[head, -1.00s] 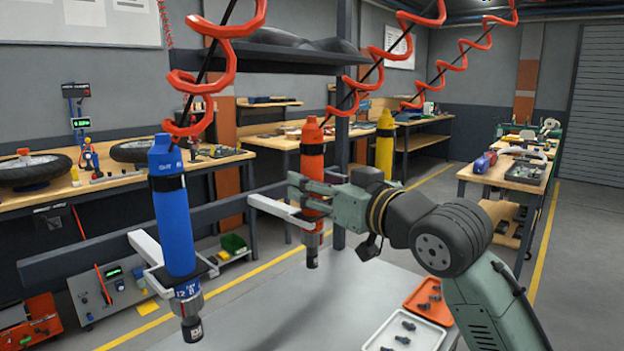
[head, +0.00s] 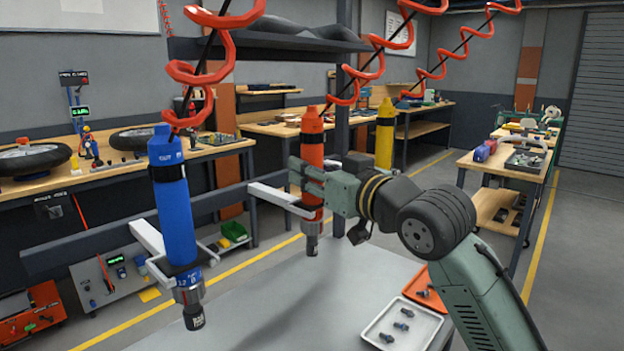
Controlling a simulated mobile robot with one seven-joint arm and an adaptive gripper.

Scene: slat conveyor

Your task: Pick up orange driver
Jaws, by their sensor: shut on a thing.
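The orange driver (head: 312,146) hangs upright from a red coiled cord in the middle of the head view. Its dark tip points down above the grey table. A white holder arm (head: 272,196) reaches to its lower body; I cannot tell whether the driver still rests in it. My gripper (head: 308,179) comes from the right and is shut on the driver's body below its black band. The far finger is partly hidden behind the driver.
A blue driver (head: 175,215) hangs in its own holder at the left, and a yellow driver (head: 384,140) hangs farther back. A white tray (head: 425,338) and an orange tray (head: 423,283) with dark parts lie on the grey table (head: 290,300). The table's middle is clear.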

